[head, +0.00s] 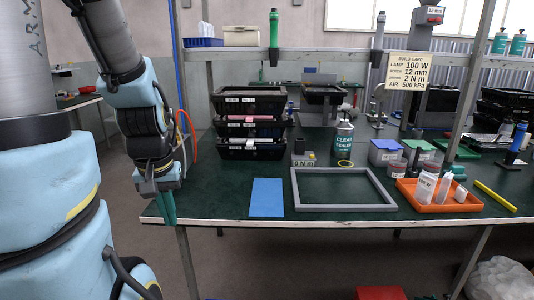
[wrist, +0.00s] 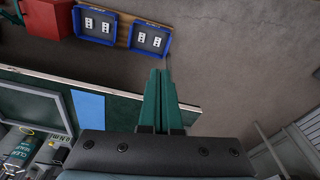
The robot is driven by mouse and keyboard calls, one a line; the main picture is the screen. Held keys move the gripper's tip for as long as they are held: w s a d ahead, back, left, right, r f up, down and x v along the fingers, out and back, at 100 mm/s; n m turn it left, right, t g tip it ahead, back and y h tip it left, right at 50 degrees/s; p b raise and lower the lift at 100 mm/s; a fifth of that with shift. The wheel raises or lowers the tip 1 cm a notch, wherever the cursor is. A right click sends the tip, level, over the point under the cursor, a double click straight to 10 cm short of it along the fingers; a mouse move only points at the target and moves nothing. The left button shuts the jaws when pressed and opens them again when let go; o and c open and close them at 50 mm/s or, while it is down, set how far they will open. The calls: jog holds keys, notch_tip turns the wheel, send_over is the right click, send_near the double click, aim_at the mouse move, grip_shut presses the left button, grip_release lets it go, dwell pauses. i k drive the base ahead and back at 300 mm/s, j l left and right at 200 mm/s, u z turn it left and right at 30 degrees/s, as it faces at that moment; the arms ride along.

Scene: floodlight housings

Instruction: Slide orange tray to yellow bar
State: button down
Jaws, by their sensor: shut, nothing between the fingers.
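The orange tray (head: 438,197) lies on the right part of the green bench in the head view, with a few pale tubes and small containers in it. The yellow bar (head: 495,195) lies on the bench just right of the tray, slanted, with a small gap between them. My gripper (head: 168,208) hangs at the left front corner of the bench, far left of the tray. Its two green fingers are together and empty; they also show in the wrist view (wrist: 160,98). The tray and the bar are not in the wrist view.
A blue sheet (head: 267,197) and a grey rectangular frame (head: 343,208) lie between my gripper and the tray. Stacked black bins (head: 250,125), a sealer can (head: 344,138) and lidded boxes (head: 384,152) stand behind. Bare green bench shows along the front edge.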

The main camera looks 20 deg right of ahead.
aim_at(407, 187)
jog(key=k+l, duration=0.1)
jog(key=l, duration=0.8)
jog(key=k+l+u, duration=0.1)
jog(key=l, duration=0.3)
jog(key=k+l, duration=0.15)
jog(key=l, duration=0.3)
jog(key=k+l, duration=0.1)
jog(key=l, duration=0.35)
jog(key=k+l+u, duration=0.1)
jog(key=l, duration=0.3)
jog(key=i+l, duration=0.1)
jog(key=l, duration=0.4)
jog(key=i+l, duration=0.1)
jog(key=l, duration=0.35)
jog(key=u, duration=0.05)
